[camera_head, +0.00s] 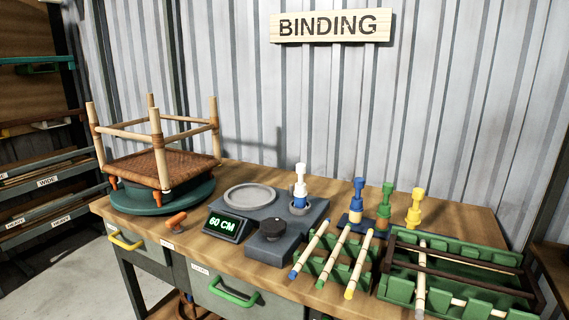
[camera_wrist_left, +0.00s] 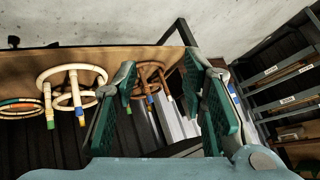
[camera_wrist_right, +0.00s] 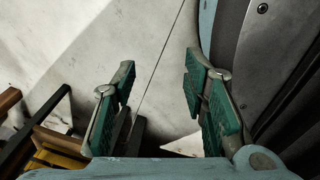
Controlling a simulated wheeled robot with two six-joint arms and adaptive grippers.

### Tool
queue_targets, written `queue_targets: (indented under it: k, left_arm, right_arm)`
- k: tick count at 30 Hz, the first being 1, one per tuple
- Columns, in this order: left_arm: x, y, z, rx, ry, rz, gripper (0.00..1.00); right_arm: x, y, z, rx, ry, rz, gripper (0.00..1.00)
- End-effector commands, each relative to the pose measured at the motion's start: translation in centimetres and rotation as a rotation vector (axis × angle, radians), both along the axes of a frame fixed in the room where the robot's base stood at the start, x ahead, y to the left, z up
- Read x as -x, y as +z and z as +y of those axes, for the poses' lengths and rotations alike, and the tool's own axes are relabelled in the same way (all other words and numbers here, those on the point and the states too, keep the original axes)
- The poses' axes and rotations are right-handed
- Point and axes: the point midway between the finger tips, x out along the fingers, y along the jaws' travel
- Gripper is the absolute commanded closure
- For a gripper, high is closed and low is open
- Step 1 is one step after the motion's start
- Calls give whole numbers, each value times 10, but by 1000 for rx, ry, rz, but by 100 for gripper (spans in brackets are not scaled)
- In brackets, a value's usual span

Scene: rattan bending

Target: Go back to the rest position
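Neither of my arms shows in the head view. My left gripper (camera_wrist_left: 161,78) is open in the left wrist view, its two green-padded fingers wide apart with nothing between the pads. Behind it are a wooden surface and round rattan frames (camera_wrist_left: 73,82), apart from the fingers as far as I can tell. My right gripper (camera_wrist_right: 158,78) is open and empty in the right wrist view, over pale grey floor (camera_wrist_right: 80,50).
The workbench (camera_head: 200,248) holds an upturned rattan stool (camera_head: 150,165) on a green turntable (camera_head: 140,202), a display (camera_head: 222,226) reading 60 CM, coloured clamps (camera_head: 385,205) and a green rack (camera_head: 455,250) with rods. A shelf rack (camera_wrist_left: 295,85) stands right of my left gripper.

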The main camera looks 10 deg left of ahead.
Motion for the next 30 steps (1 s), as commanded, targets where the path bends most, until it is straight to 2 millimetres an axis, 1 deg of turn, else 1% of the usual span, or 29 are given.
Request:
queue_targets:
  k: [1, 2, 3, 5, 6, 8, 9, 10, 11, 12, 14, 15, 18, 20, 21, 24, 27, 30]
  left_arm:
    - [37, -35, -24, 16, -18, 73, 62]
    - [60, -55, -38, 24, -31, 118, 62]
    - [90, -77, -57, 37, -47, 172, 62]
    - [136, -106, -86, 61, -70, 252, 62]
    - [165, -121, -104, 79, -81, 301, 62]
    - [207, -139, -129, 109, -91, 370, 62]
    - [233, -148, -146, 133, -92, 410, 62]
    - [253, -154, -159, 153, -90, 439, 62]
    - [272, -159, -171, 172, -88, 466, 62]
    - [297, -163, -188, 199, -84, 498, 62]
    - [337, -168, -205, 227, -80, 549, 62]
    - [339, -141, -203, 226, -79, 552, 62]
    - [340, -88, -208, 238, -71, 552, 62]
    - [342, -61, -212, 245, -66, 555, 62]
    - [343, -44, -214, 251, -63, 556, 62]
    - [346, -10, -219, 262, -57, 559, 62]
    - [348, 8, -223, 269, -52, 561, 62]
    - [348, 9, -224, 271, -51, 562, 62]
  right_arm:
    - [-1, 0, 0, 0, 0, -2, 60]
    - [-2, 0, 0, 0, 0, -3, 60]
    - [-3, 0, 0, 0, 0, -4, 60]
    - [-4, 0, 0, 1, 0, -6, 60]
    - [-5, 0, 0, 0, 0, -8, 60]
    - [-7, 0, 0, 0, 0, -10, 60]
    - [-8, 0, 0, 0, 0, -11, 60]
    - [-8, 0, 0, 0, 0, -12, 60]
    - [-9, 1, 0, 0, 0, -13, 60]
    - [-10, 1, 0, 0, 1, -14, 60]
    - [-11, 1, 0, 0, 1, -15, 60]
    - [-11, 27, 0, 1, 0, -16, 60]
    - [-12, 81, 2, -5, -10, -17, 60]
    - [-10, 108, 4, -9, -14, -15, 60]
    - [-8, 125, 7, -13, -18, -12, 60]
    - [0, 159, 14, -24, -27, -1, 60]
    - [10, 176, 21, -35, -34, 15, 60]
    - [14, 176, 28, -45, -40, 21, 60]
